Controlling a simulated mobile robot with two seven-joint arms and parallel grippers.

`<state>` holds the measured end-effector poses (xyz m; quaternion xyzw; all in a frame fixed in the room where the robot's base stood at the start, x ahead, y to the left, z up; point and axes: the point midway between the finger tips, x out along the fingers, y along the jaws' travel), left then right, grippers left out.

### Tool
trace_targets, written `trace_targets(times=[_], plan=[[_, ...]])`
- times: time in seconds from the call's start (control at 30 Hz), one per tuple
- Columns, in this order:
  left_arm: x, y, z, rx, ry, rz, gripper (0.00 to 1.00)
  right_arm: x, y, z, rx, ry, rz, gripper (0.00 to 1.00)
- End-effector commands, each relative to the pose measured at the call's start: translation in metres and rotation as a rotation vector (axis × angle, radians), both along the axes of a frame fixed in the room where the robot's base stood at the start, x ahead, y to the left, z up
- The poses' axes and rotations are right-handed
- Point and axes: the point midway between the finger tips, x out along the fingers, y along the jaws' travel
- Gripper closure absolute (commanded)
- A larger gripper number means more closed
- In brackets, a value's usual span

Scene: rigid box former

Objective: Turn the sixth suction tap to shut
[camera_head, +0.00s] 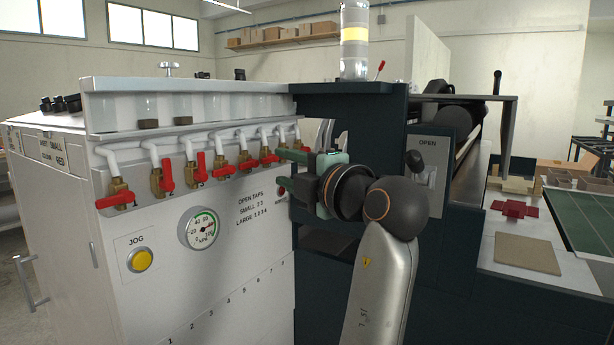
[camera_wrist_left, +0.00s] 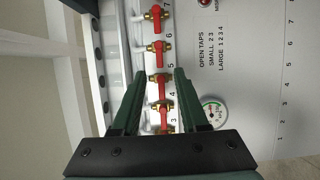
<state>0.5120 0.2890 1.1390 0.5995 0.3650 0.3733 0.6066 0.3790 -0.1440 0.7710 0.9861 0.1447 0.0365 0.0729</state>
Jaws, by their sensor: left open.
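A row of brass suction taps with red handles runs along the white machine's front. I take the sixth tap (camera_head: 269,158) to be the one just left of my left gripper (camera_head: 284,170). In the left wrist view, the sixth tap (camera_wrist_left: 158,47) lies beyond the fingertips, its red handle lying along the row. My left gripper (camera_wrist_left: 159,75) also shows there, with its two green fingers apart and nothing held. The fifth tap (camera_wrist_left: 161,85) appears between the fingers. Contact with any tap cannot be made out. The gripper partly hides the row's far end.
Below the taps are a pressure gauge (camera_head: 201,229), a yellow JOG button (camera_head: 140,260) and a printed tap list. A dark cabinet (camera_head: 320,105) stands right of the panel. Neighbouring taps are close together. The space before the lower panel is clear.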

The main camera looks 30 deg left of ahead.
Motion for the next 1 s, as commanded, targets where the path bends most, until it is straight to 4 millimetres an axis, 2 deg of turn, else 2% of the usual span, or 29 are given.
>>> trace_targets(times=[0.2, 0.4, 1.0], plan=[[-0.019, -0.037, 0.0, 0.004, -0.002, 0.001, 0.56, 0.0, 0.0, 0.001, 0.0, -0.001, 0.0, 0.56], [-0.029, -0.056, 0.0, 0.001, 0.0, 0.001, 0.56, 0.0, 0.0, -0.002, -0.001, 0.015, -0.002, 0.56], [-0.031, -0.06, -0.001, 0.002, 0.001, 0.002, 0.56, 0.0, 0.0, -0.004, -0.001, 0.021, -0.002, 0.56]])
